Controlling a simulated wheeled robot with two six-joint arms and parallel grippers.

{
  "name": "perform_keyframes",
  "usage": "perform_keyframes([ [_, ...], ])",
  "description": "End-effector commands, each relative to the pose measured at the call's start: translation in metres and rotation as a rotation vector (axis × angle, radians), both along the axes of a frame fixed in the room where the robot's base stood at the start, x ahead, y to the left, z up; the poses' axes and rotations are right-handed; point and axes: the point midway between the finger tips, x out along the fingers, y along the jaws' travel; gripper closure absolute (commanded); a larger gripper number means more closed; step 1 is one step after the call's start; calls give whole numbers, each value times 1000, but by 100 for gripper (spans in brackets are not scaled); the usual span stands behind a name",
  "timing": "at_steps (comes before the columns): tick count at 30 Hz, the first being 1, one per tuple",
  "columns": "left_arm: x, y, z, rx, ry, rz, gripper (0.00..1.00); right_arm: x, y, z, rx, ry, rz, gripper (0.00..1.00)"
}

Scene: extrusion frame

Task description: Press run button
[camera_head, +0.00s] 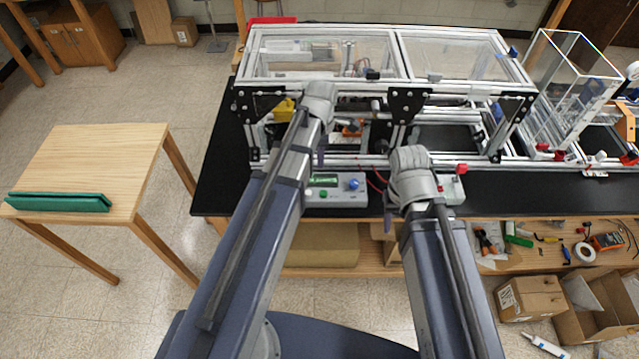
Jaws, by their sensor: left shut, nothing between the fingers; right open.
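A grey control box (350,200) lies on the front of the black bench top, below the extrusion frame. It has a green display (323,180), a blue knob (353,184) and a small green button (323,194) near its left end. No label is readable. My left gripper (320,156) points down just above and behind the box, mostly hidden by my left arm; it is shut and empty, and I cannot tell if it touches anything. My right gripper (388,222) points down right of the box at the bench's front edge; it is open, largely hidden by its wrist.
The extrusion frame (400,165) with clear panels spans the bench behind the box. A second pale box with a red button (461,168) sits right of my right wrist. A wooden table (95,165) with a green bar stands left. Cardboard boxes (530,298) lie at lower right.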

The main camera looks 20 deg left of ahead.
Motion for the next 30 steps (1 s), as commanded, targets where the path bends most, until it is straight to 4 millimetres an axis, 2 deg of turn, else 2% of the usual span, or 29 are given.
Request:
perform_keyframes([
  [11, 0, 0, -1, 0, 0, 3, 100, 0, 0, -1, 0, 0, 0, 50],
  [17, 0, 0, -9, 0, 0, 2, 100, 0, 0, -9, 0, 0, 0, 50],
  [23, 0, 0, -29, 0, 0, 2, 100, 0, 0, -29, -1, -1, 1, 50],
  [30, 0, 0, -62, 0, 0, 2, 100, 0, 0, -62, -1, -1, 7, 50],
])
